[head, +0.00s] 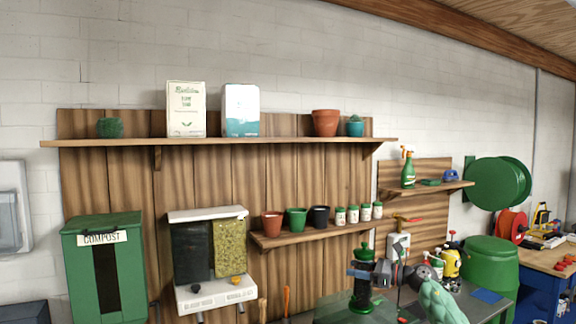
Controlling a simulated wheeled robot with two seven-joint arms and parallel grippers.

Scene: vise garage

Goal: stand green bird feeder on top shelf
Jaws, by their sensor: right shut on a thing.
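The green bird feeder (362,293) stands upright at the lower middle right of the head view, with a dark green cap and knob on top. My right gripper (366,271) comes in from the right and is shut on the feeder's upper part, hiding some of it. The top shelf (220,142) is a long wooden board on the back wall, well above and left of the feeder. My left gripper is not in view.
Bare shelf shows between the right box and terracotta pot. A lower shelf (310,237) with pots and jars juts out beneath.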

